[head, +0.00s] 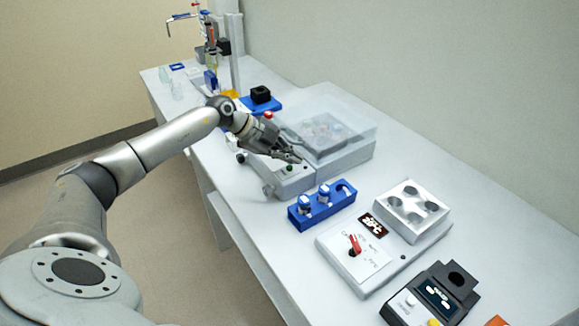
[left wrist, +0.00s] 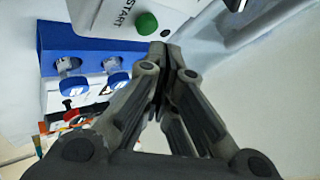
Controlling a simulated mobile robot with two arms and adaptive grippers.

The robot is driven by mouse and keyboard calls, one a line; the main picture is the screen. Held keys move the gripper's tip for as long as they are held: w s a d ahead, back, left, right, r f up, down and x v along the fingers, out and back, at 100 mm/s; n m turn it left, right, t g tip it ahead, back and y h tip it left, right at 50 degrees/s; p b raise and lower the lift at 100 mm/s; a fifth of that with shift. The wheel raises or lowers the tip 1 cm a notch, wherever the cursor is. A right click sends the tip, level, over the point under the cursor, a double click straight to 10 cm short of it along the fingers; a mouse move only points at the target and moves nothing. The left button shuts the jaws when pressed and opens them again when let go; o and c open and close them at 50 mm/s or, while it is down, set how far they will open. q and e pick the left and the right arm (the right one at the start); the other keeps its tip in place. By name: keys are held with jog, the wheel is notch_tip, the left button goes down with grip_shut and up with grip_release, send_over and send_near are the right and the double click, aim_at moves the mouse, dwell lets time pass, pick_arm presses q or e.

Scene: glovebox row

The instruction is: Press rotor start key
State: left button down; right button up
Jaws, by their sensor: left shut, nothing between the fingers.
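The rotor machine (head: 345,155) is a light grey box under a clear lid, with a low front panel towards the aisle. Its green start key (head: 290,168) sits on that panel. In the left wrist view the green key (left wrist: 147,23) shows beside the black word START on the white panel (left wrist: 100,22). My left gripper (head: 298,158) reaches in over the panel, close to the key. In the left wrist view its fingertips (left wrist: 163,48) are together and empty, just below the key in the picture. I cannot tell whether they touch the panel.
A blue rack (head: 322,206) with two capped vials stands just in front of the machine. A white heater unit (head: 340,262) with a red switch and a metal block (head: 412,210) lie nearer. A dark display device (head: 440,295) is at the front. A blue stand is behind.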

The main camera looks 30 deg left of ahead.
pick_arm(q)
jog(key=shift+f, duration=0.15)
jog(key=shift+f, duration=0.3)
